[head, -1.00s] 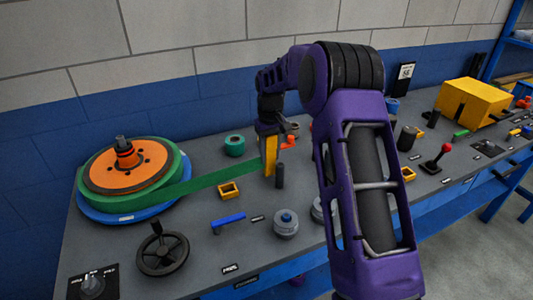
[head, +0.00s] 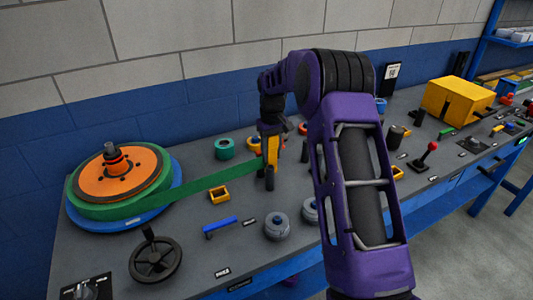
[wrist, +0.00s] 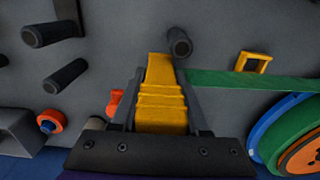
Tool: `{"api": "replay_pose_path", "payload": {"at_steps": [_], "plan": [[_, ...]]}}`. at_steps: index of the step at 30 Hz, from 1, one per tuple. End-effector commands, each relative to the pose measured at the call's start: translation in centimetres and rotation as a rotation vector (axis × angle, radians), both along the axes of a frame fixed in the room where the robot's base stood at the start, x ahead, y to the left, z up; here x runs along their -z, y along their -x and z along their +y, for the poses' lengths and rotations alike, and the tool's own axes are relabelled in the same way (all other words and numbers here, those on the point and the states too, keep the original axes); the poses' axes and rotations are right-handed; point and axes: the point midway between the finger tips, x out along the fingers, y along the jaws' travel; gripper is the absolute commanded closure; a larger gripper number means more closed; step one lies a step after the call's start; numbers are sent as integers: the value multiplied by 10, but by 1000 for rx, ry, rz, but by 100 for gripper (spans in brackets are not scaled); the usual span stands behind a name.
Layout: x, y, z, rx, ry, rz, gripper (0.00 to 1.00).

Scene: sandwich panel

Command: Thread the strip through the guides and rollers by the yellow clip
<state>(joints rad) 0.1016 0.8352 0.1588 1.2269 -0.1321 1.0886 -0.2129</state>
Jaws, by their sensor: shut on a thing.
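My gripper (wrist: 160,105) is shut on the yellow clip (wrist: 160,85), which also shows in the head view (head: 273,150). The green strip (head: 215,183) runs taut from the reel (head: 120,178) at the left to the clip; it shows in the wrist view too (wrist: 245,82).
More black posts stand ahead in the wrist view (wrist: 65,76). A teal ring (head: 224,149) lies behind the strip. A blue handle (head: 221,226), grey knobs (head: 277,227) and a handwheel (head: 156,260) are in front. A yellow box (head: 457,102) stands at right. My arm hides the bench's middle.

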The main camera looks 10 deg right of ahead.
Motion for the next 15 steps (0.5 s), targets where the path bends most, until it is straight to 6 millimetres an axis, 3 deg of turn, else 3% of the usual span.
{"api": "replay_pose_path", "payload": {"at_steps": [15], "plan": [[0, -9, -31, 1, 1, 1, 100]]}}
